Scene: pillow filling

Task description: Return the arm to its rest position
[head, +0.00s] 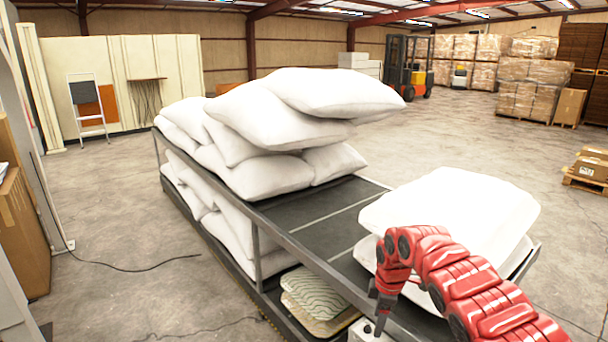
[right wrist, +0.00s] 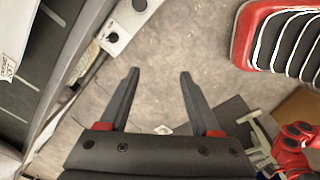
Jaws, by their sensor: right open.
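My right arm reaches in from the lower right of the head view and bends down beside the cart's near edge. My right gripper (right wrist: 159,75) shows in the right wrist view with its two dark fingers spread apart. Nothing is between them, only grey concrete floor beyond. In the head view the gripper end (head: 381,316) is small and partly cut off low in the frame. My left gripper is not in view.
A long dark cart (head: 318,208) stands close to my right arm. White pillows (head: 262,135) are piled on its far end, and a white pillow stack (head: 450,215) lies behind my arm. Folded patterned fabric (head: 318,298) sits on the lower shelf. Floor at left is open, with a cable (head: 130,270).

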